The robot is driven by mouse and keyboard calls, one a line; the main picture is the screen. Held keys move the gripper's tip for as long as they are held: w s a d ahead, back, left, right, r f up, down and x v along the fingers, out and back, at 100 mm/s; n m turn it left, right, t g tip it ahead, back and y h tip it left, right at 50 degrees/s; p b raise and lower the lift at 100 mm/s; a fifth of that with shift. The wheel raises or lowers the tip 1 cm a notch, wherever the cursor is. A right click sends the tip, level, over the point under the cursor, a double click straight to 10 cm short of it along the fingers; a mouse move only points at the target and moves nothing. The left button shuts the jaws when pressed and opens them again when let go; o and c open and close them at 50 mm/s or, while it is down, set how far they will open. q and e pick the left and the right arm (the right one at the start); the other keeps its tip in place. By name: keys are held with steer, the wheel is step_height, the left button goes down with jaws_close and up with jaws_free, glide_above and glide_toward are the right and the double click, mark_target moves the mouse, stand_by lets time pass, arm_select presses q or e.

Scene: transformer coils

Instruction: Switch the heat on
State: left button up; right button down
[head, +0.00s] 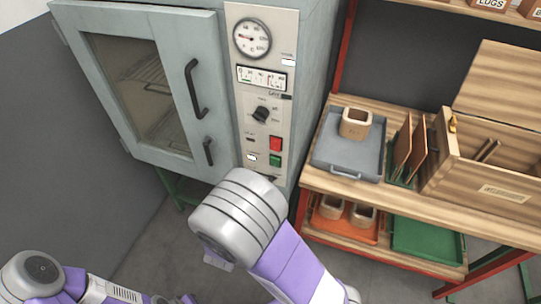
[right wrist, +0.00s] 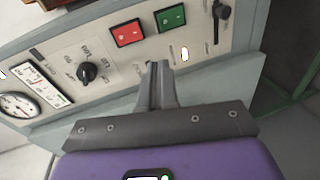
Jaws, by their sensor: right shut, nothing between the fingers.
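A grey oven cabinet (head: 205,20) with a closed windowed door stands at upper left in the head view. Its pale control panel (head: 235,13) carries a selector knob (head: 261,114), a red button (head: 275,143) and a green button (head: 275,160). In the right wrist view the knob (right wrist: 88,73), red button (right wrist: 128,34) and green button (right wrist: 170,17) show clearly. My right gripper (right wrist: 158,68) is shut and empty, its tips close to the panel beside the two buttons. I cannot tell whether they touch. The head view hides it behind my right arm. My left gripper is out of view.
The panel also has a round gauge (head: 252,37), a meter (head: 262,79) and a dark lever switch (right wrist: 221,18). At right, a wooden bench (head: 320,182) holds a grey tray (head: 338,163) and a wooden box (head: 500,188). Orange and green trays sit below.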

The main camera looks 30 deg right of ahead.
mark_target(274, 149)
steer(key=r, duration=0.1)
steer(key=s+r+h, duration=0.1)
steer(key=r, duration=0.1)
steer(key=shift+s+h, duration=0.1)
steer(key=shift+h, duration=0.2)
steer(key=b+x, duration=0.5)
steer(key=x, duration=0.9)
steer(key=shift+f+b, duration=0.2)
steer(key=shift+b, duration=0.15)
steer(key=shift+a, duration=0.1)
